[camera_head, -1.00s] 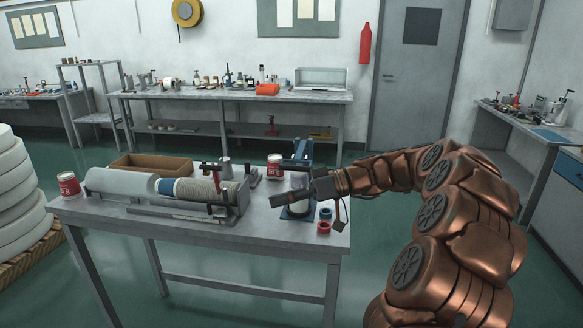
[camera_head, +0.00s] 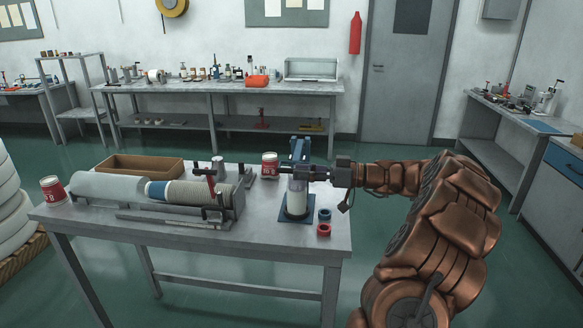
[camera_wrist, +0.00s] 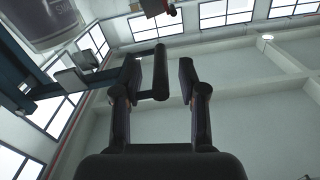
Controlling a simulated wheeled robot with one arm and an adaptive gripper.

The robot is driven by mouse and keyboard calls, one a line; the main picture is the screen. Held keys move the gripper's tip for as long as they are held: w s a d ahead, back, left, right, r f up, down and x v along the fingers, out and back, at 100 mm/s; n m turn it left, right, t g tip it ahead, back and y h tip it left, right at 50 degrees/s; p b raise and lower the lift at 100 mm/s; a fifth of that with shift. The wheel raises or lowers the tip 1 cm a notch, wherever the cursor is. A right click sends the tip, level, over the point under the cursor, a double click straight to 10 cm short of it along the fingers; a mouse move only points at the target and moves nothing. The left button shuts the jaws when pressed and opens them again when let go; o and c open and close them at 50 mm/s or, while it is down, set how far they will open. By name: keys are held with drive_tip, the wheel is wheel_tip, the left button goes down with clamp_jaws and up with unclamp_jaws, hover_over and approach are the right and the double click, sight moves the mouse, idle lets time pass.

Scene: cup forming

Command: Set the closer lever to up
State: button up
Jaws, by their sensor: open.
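The closer is the blue stand (camera_head: 300,150) on a blue base at the right of the near table, with a white cup-like cylinder (camera_head: 297,203) in it. My gripper (camera_head: 284,169) reaches in from the right, level, in front of the stand's upper part. In the wrist view my gripper (camera_wrist: 158,80) is open, one finger on each side of a dark round bar (camera_wrist: 160,72), which looks like the lever handle. In the head view my gripper hides the lever.
A red-labelled can (camera_head: 269,165) stands just left of the stand. A blue ring (camera_head: 324,214) and a red ring (camera_head: 323,230) lie to its right.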

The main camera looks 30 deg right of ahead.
drive_tip(key=shift+p+x, duration=0.35)
drive_tip(key=shift+x, duration=1.15)
clamp_jaws()
